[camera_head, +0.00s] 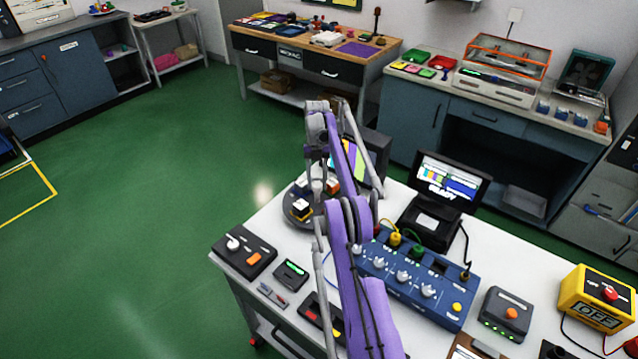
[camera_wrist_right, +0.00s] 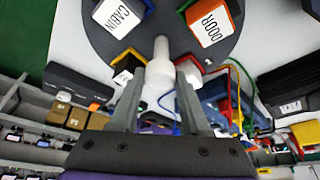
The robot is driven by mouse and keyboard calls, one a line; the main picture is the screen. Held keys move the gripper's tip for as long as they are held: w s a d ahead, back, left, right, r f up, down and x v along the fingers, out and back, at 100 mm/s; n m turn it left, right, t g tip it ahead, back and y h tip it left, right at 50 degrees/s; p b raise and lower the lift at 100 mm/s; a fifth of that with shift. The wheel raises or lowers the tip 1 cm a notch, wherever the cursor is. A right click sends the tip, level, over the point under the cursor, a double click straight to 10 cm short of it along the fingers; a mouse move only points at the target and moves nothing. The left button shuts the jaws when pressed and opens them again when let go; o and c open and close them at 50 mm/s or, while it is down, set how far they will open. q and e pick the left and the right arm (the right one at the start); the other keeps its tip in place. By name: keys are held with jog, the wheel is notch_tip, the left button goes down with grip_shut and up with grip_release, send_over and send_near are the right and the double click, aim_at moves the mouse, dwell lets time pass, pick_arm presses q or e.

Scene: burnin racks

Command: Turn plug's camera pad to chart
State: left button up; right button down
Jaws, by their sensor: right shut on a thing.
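A dark round turntable (camera_head: 291,212) stands at the far left part of the white table, partly hidden by my arm. It carries several blocks, one with a yellow edge (camera_head: 301,210) and an orange one (camera_head: 333,185). A striped colour chart screen (camera_head: 362,166) stands just behind. I cannot identify the plug. My left gripper is out of view.
A blue control box (camera_head: 415,285) with knobs and cables and a black monitor (camera_head: 450,188) stand right of my arm. A black joystick box (camera_head: 243,250) is at the left edge. A yellow OFF box (camera_head: 598,299) is far right. Green floor is open at left.

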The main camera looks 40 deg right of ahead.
dwell(0.6)
jog(key=shift+c, duration=1.8)
grip_release()
